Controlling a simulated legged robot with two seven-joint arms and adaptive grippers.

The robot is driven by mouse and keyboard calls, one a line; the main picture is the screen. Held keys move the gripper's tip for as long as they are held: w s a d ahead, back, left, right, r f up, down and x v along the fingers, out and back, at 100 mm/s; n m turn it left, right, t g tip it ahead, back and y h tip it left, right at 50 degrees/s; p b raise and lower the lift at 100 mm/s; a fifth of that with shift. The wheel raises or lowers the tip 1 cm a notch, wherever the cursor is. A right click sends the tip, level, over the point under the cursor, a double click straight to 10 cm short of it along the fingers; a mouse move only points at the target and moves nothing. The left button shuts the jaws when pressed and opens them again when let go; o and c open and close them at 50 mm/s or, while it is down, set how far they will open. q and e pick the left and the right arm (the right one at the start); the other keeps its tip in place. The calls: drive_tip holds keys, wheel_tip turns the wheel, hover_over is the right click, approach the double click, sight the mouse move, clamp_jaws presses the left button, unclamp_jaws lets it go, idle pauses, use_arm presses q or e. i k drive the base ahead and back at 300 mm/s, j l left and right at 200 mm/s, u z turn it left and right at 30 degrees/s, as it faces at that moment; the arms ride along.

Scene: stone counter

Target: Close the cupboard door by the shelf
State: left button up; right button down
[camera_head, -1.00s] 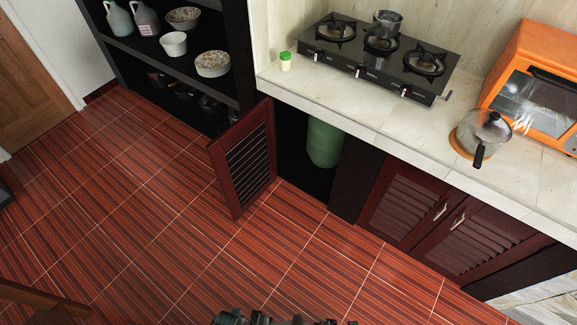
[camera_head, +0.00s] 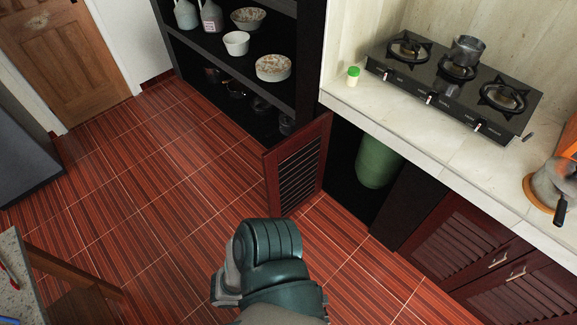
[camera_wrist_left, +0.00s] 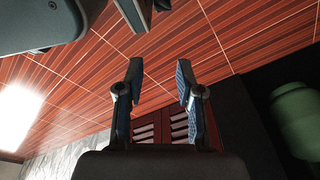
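The cupboard door (camera_head: 297,169) is dark red with louvres. It stands swung open in the head view, beside the black shelf (camera_head: 225,62). The dark cupboard opening (camera_head: 347,190) holds a green cylinder (camera_head: 378,163), which also shows at the right of the left wrist view (camera_wrist_left: 299,120). My left gripper (camera_wrist_left: 158,70) is open and empty in the left wrist view, with floor and closed louvred doors (camera_wrist_left: 165,126) behind its fingers. The open door cannot be made out there. A green-grey part of my arm rises below the door in the head view. My right gripper is not seen.
The counter (camera_head: 435,148) carries a black gas stove (camera_head: 455,85), a pot (camera_head: 468,50), a green-capped jar (camera_head: 353,76) and a kettle (camera_head: 555,183). Closed cupboard doors (camera_head: 455,245) lie at the right. Red tiled floor (camera_head: 165,215) is clear left of the open door.

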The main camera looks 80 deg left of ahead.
sight(293, 168)
drive_tip(key=k+j, duration=0.15)
drive_tip(key=j, duration=0.4)
drive_tip(key=k+j, duration=0.15)
drive_tip(key=j, duration=0.4)
drive_tip(key=k+j, duration=0.1)
drive_tip(key=j, duration=0.4)
drive_tip(key=k+j, duration=0.15)
drive_tip(key=j, duration=0.4)
drive_tip(key=k+j, duration=0.15)
drive_tip(key=j, duration=0.4)
drive_tip(key=k+j, duration=0.15)
drive_tip(key=j, duration=0.4)
drive_tip(key=k+j, duration=0.15)
drive_tip(key=j, duration=0.4)
drive_tip(key=k+j, duration=0.15)
drive_tip(key=j, duration=0.35)
